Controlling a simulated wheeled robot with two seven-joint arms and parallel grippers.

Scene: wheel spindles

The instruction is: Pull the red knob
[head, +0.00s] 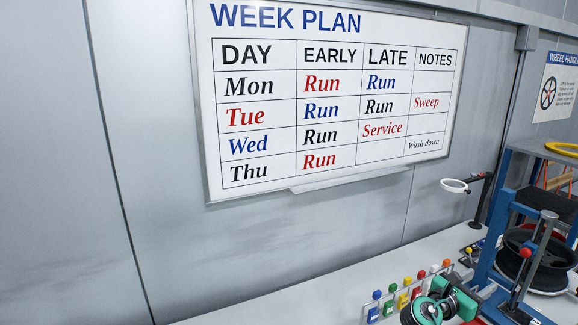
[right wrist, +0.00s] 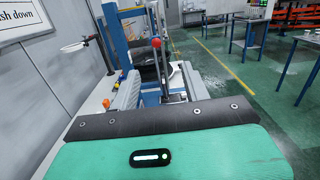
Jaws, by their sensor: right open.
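The red knob (head: 525,252) is a small ball at the right of the head view, in front of a dark wheel in the blue machine. The fingertips are partly hidden in the head view. My left gripper is not in view.
The blue machine frame (head: 487,262) stands at the right. A white ring (head: 454,186) sits on a black stand behind. The bench (head: 300,305) is clear on the left; a whiteboard (head: 330,95) hangs above.

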